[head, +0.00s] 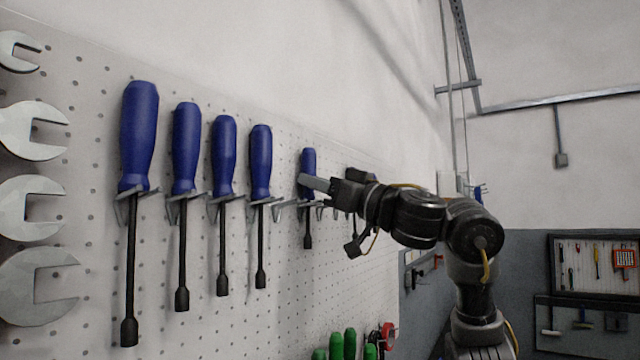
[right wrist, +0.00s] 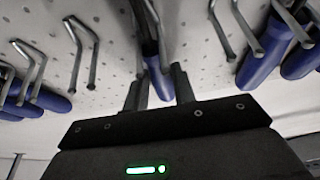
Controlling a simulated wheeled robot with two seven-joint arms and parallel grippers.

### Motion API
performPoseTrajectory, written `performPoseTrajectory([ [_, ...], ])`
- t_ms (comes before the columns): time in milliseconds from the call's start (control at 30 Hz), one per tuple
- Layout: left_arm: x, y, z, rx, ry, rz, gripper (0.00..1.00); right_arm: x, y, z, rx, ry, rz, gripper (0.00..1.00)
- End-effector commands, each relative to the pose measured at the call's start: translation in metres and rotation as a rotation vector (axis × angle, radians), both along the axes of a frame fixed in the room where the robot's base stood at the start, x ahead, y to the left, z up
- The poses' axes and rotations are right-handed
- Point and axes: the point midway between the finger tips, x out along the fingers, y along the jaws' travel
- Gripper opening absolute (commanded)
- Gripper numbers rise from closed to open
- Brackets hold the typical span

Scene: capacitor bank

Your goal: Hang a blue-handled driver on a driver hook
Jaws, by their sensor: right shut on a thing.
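The blue-handled driver (head: 309,160) is upright at the pegboard, handle up and dark shaft down, at the right end of a row of blue drivers. My right gripper (head: 316,184) is shut on it at the lower handle. In the right wrist view the blue handle (right wrist: 157,80) shows between the two fingers (right wrist: 158,92). A bent metal driver hook (right wrist: 82,50) stands empty to its left in that view. The fingers partly hide the driver's collar, and I cannot tell whether it rests in a hook. My left gripper is not in view.
Several blue drivers hang in hooks to the left, the nearest neighbour (head: 261,162) a short gap away. Wrenches (head: 40,290) hang at far left. Green handles (head: 343,345) show below. A wall panel with tools (head: 592,265) is at far right.

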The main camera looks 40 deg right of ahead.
Motion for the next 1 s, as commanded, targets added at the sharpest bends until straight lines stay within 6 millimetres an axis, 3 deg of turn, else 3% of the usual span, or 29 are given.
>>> performPoseTrajectory([
  [467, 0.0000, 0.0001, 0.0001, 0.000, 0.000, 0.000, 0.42, -0.0002, -0.0001, 0.0003, 0.000, -0.001, 0.000, 0.00],
  [500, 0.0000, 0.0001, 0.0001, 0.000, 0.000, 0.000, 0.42, -0.0003, -0.0001, 0.0004, 0.000, -0.001, 0.000, 0.29],
  [667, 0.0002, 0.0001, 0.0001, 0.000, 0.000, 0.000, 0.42, -0.0002, -0.0002, 0.0003, 0.000, -0.001, 0.000, 0.50],
  [1000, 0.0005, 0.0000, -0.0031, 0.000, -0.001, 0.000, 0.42, -0.0029, -0.0011, -0.0021, -0.001, -0.001, 0.000, 0.52],
])
